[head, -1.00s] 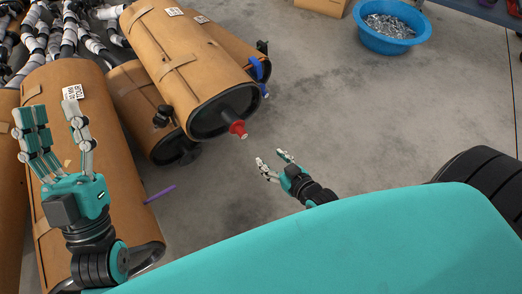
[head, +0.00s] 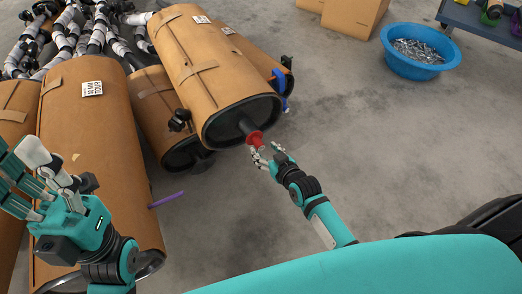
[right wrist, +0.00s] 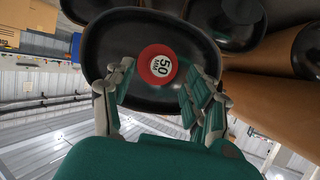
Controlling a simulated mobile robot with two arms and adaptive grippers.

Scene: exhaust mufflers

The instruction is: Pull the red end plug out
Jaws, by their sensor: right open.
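The red end plug (head: 255,138) sits in the dark pipe at the end of a brown-wrapped muffler (head: 212,70) in the head view. In the right wrist view the plug (right wrist: 161,68) shows its round face with a "50" label. My right gripper (head: 266,153) is open just in front of the plug. In the right wrist view its fingers (right wrist: 150,95) stand on both sides below the plug and are not closed on it. My left gripper (head: 40,175) is at the left with its fingers spread, open and empty, above another muffler.
More brown mufflers (head: 90,150) lie at the left, one with a purple rod (head: 167,199) beside it. A blue fitting (head: 281,90) is right of the plugged muffler. A blue basin (head: 414,65) of metal parts and cardboard boxes (head: 352,14) stand farther back.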

